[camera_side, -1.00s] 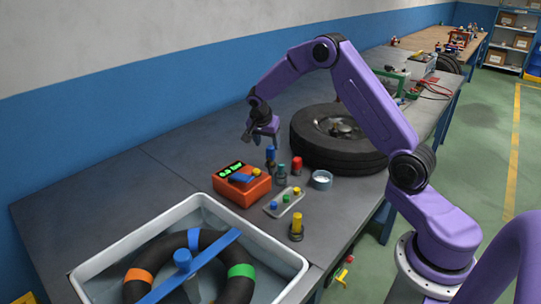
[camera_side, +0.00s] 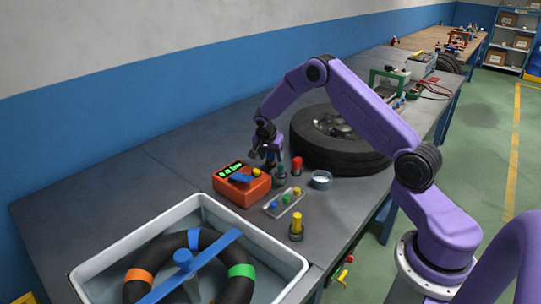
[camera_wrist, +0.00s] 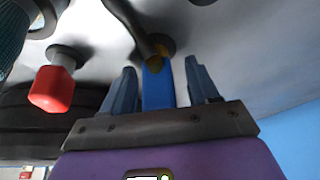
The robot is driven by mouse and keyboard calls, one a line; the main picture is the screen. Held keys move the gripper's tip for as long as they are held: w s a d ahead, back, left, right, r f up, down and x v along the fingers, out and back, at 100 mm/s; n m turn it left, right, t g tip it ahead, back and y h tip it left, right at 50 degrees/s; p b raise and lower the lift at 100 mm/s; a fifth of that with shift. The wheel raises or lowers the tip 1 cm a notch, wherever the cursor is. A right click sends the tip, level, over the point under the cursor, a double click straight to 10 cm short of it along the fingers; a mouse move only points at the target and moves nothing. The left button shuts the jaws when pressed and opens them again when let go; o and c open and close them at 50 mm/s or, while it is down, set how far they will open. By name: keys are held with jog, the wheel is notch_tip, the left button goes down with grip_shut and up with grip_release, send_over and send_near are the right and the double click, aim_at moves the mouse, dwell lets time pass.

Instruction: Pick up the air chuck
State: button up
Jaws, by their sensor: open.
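The air chuck appears to be the upright piece with a blue body (camera_wrist: 158,90) and a brass-coloured part (camera_wrist: 157,58) at its dark base, in the wrist view. My gripper (camera_wrist: 161,76) is open, with one finger on each side of the blue body. Small gaps seem to show between fingers and body, so I cannot tell of any contact. In the side view my gripper (camera_side: 271,156) is low over the bench, behind the orange box, and largely hides the blue piece.
A red-capped piece (camera_side: 297,165) stands close by, also in the wrist view (camera_wrist: 52,88). The orange box with green display (camera_side: 241,186), a small tray (camera_side: 285,202), a tin (camera_side: 321,180), a yellow-topped piece (camera_side: 296,227) and a tyre (camera_side: 340,158) surround it. A white tub (camera_side: 285,262) is in front.

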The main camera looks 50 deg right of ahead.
jog(key=c, duration=1)
jog(key=shift+r, duration=0.15)
jog(key=shift+r, duration=0.6)
jog(key=s+a+r, duration=0.1)
jog(key=s+r, duration=0.3)
jog(key=s+a+r, duration=0.2)
jog(key=s+r, duration=0.1)
jog(key=s, duration=0.2)
jog(key=s+a+r, duration=0.1)
jog(key=s+r, duration=0.3)
jog(key=shift+s+a+r, duration=0.15)
jog(key=shift+r, duration=0.15)
